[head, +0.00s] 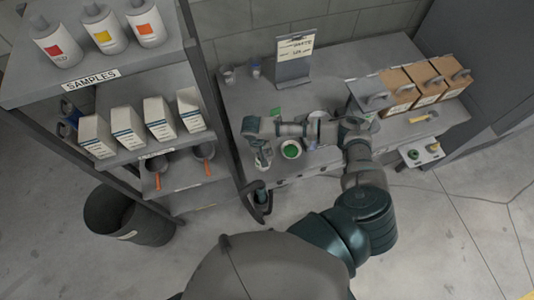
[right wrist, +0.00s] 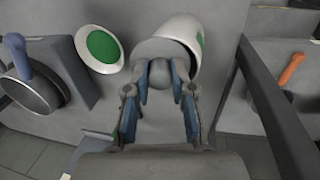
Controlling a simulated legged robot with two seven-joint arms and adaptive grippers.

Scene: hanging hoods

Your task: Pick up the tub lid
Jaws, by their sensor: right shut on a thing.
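My right gripper (head: 262,160) reaches over the bench beside the shelf rack. In the right wrist view its two fingers (right wrist: 160,88) are shut on the grey round knob of the tub lid (right wrist: 152,48). The lid is a grey disc in front of the mouth of a white tub (right wrist: 190,27) with a green label. I cannot tell whether lid and tub touch. The tub is small and partly hidden by the gripper in the head view. My left gripper is not in view.
A sign stand (head: 292,68) is behind, cardboard boxes (head: 396,88) are at right. The shelf rack post (head: 215,95) is close at left.

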